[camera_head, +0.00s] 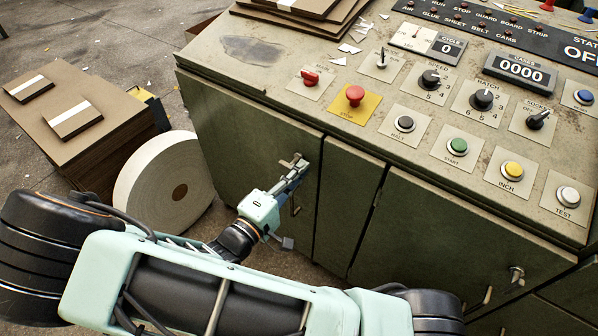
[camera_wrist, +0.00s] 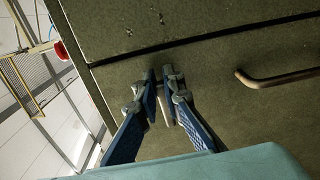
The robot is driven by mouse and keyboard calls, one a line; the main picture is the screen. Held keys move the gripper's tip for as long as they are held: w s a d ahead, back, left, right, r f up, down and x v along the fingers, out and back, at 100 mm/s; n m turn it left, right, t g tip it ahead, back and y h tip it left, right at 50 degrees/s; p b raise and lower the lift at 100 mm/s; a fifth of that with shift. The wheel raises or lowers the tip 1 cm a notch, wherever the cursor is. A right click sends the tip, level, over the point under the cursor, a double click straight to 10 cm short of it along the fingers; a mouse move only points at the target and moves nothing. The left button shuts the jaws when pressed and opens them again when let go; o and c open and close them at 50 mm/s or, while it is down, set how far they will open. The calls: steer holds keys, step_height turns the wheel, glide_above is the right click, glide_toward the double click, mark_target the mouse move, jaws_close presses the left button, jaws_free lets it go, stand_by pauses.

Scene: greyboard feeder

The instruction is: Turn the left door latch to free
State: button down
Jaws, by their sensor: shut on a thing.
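The left door (camera_head: 240,135) of the green cabinet is closed flat. Its small metal latch (camera_head: 290,162) sits near the door's upper right corner. My gripper (camera_head: 294,172) reaches up to it, with its fingers closed around the latch. In the wrist view, the two blue-padded fingers (camera_wrist: 163,98) stand close together with a slim piece of the latch (camera_wrist: 167,112) between them. The fingers hide most of the latch, so its exact angle is hard to tell. The door's bar handle (camera_wrist: 275,78) is apart from the fingers in the wrist view.
The control panel above has a red stop button (camera_head: 355,95) and several knobs. A right door (camera_head: 430,240) has its own latch (camera_head: 516,273). A large paper roll (camera_head: 160,180) and a board stack (camera_head: 75,125) stand left of the cabinet.

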steer(key=shift+f, duration=0.1)
stand_by(0.3)
steer(key=c, duration=2)
jaws_free()
steer(key=shift+c, duration=0.2)
steer(key=v, duration=1.2)
